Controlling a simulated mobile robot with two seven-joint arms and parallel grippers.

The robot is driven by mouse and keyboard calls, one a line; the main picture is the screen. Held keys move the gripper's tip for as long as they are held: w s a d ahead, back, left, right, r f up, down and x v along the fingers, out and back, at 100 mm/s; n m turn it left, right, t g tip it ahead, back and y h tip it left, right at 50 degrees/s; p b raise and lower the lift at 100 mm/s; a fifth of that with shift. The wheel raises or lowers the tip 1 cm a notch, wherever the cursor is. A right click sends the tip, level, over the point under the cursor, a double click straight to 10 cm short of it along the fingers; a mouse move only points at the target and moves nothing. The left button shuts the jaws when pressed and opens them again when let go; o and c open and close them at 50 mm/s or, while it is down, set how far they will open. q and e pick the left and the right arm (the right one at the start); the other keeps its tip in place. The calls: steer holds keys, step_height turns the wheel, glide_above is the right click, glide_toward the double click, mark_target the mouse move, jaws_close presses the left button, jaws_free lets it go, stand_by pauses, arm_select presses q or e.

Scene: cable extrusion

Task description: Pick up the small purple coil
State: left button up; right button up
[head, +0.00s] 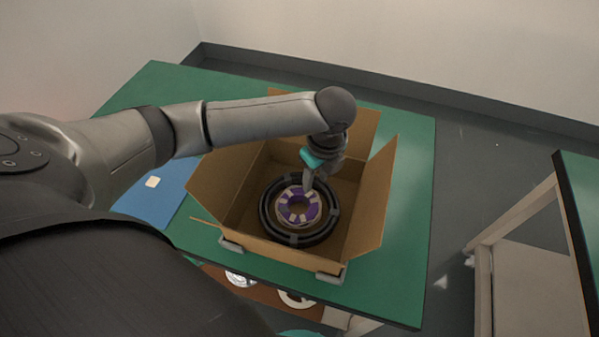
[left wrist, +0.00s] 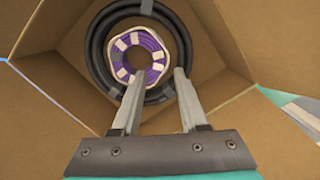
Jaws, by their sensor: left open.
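The small purple coil (head: 284,207) has white wraps around it and lies inside a larger black coil in the open cardboard box. It also shows in the left wrist view (left wrist: 156,45), with a pale ring around it. My left gripper (head: 308,183) reaches down into the box over the far side of the purple coil. In the left wrist view its two fingers (left wrist: 158,84) are apart with nothing held between them, and their tips overlap the near edge of the purple coil in the picture. I cannot tell whether they touch it. My right gripper is not in view.
The black coil (head: 265,217) surrounds the purple one. The cardboard box (head: 376,205) has raised flaps and stands on a green table (head: 410,235). A blue sheet (head: 150,205) lies to the left. Another green-topped table (head: 582,190) stands at the right.

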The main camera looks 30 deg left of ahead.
mark_target(310, 196)
arm_select(q)
steer(key=f, duration=0.3)
steer(key=shift+a, duration=0.2)
steer(key=shift+f+b, duration=0.45)
steer(key=shift+f, duration=0.2)
steer(key=f, duration=0.1)
steer(key=f+b, duration=0.1)
steer(key=f, duration=0.2)
steer(key=shift+a+f, duration=0.3)
steer(key=shift+a, duration=0.05)
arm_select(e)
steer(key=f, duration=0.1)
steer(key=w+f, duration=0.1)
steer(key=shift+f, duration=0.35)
arm_select(q)
steer(key=shift+c, duration=0.2)
steer(key=shift+r, duration=0.1)
jaws_close()
